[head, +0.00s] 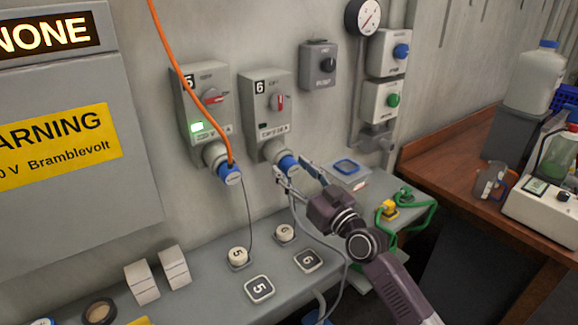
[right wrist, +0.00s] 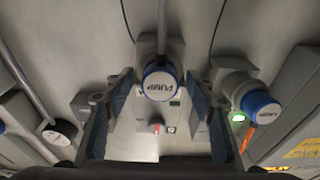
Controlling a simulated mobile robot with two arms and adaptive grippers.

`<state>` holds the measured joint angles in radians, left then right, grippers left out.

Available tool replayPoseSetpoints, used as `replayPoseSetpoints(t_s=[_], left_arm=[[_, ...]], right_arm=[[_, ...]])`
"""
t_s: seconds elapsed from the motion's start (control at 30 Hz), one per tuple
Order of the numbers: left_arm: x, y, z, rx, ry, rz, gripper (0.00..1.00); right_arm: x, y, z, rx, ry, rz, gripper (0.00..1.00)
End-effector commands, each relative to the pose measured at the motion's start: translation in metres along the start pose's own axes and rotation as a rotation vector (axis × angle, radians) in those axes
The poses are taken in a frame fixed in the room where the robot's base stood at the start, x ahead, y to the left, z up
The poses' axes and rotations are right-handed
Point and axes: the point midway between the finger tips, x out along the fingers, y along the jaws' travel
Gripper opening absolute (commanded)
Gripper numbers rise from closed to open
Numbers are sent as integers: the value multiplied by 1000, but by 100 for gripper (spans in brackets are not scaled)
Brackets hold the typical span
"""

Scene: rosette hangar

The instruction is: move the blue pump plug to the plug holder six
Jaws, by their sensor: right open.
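The blue pump plug (head: 288,163) sits in the socket under the grey switch box marked 6 (head: 265,100). In the right wrist view its round face (right wrist: 159,84) reads PUMP, with a grey cable running from it. My right gripper (head: 299,172) is open at the plug, with one finger on each side of it in the wrist view; contact cannot be told. On the grey bench, a round white piece marked 6 (head: 285,233) stands near a square plate marked 6 (head: 308,260); which one is plug holder six is unclear. My left gripper is not in view.
Box 5 (head: 204,110) holds another blue-ended plug (head: 229,174) with an orange cable, close to the left. A round white piece (head: 238,257) and plate 5 (head: 259,289) stand on the bench.

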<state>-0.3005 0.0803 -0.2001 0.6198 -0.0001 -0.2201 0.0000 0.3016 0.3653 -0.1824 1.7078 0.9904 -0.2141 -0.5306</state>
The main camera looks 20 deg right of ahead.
Motion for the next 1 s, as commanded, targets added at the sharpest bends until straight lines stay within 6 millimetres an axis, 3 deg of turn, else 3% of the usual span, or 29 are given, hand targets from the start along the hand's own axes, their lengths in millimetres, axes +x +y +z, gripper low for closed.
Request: replayPoseSetpoints(t_s=[0.93,1.0], left_arm=[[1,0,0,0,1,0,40],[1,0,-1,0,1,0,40]], right_arm=[[0,0,0,-1,0,0,51],[0,0,0,-1,0,0,45]])
